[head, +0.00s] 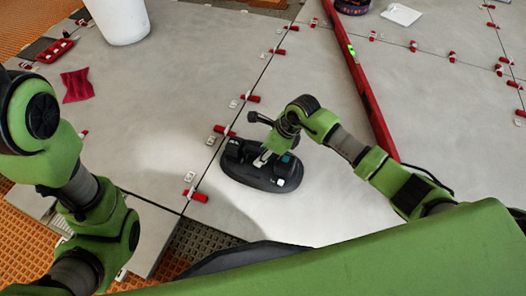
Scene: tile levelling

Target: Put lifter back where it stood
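The lifter (262,181), a black oval suction device with a dark handle, sits flat on a grey tile near the middle of the head view, just right of a tile joint. My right gripper (264,157) points down at the lifter's handle from above. A pale finger shows against the handle. The wrist covers much of the gripper, so I cannot tell whether it is closed on the handle. My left arm shows at the left edge, but its gripper is outside the view.
Red clips and wedges (197,195) line the tile joints. A long red spirit level (372,104) lies right of the lifter. A white bucket (122,22), a magenta cloth (77,86) and a red tray (54,50) are at the upper left. The tile left of the lifter is clear.

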